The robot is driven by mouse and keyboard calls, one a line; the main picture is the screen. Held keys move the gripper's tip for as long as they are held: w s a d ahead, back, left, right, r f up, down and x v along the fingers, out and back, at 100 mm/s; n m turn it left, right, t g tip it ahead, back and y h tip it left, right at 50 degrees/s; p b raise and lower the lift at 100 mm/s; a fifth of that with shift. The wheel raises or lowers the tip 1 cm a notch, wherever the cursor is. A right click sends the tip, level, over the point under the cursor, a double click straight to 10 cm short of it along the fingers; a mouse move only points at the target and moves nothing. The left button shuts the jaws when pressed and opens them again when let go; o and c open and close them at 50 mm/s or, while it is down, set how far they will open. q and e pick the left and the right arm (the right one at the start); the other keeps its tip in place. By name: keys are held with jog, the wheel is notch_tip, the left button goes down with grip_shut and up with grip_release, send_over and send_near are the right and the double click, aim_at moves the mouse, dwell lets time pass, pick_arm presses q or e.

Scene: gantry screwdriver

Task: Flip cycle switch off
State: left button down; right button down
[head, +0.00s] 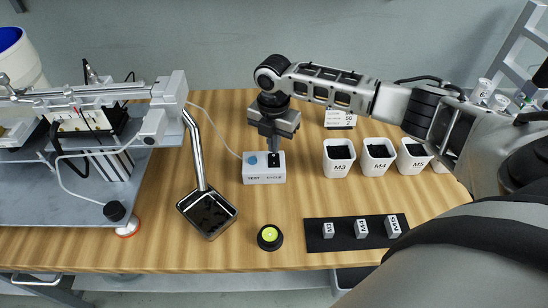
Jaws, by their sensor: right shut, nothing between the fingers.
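A white control box (264,176) stands on the wooden table near the middle of the head view. Its front carries the labels "TEST" and "CYCLE". A round blue button (251,160) sits on the left of its top. The cycle switch is on the right of the top, under my gripper, and its position is hidden. My right gripper (274,158) points down with its fingers shut and empty, at the right part of the box top. I cannot tell whether the fingertips touch the switch. My left gripper is not in view.
White bins (339,170) marked M3, M4 and M5 stand to the right. A black mat (318,243) with small labelled blocks lies at the front. A black tray (207,228) under a metal chute and the gantry machine (80,125) are left. A yellow-green round button (270,237) sits in front.

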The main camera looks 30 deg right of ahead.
aim_at(274, 156)
jog(key=shift+f+b, duration=0.4)
jog(key=shift+f, duration=0.55)
dwell(0.5)
notch_tip(274, 156, up, 3)
jog(key=p, duration=0.3)
jog(key=shift+r+p, duration=0.95)
jog(key=shift+p, duration=0.1)
jog(key=shift+r, duration=1.1)
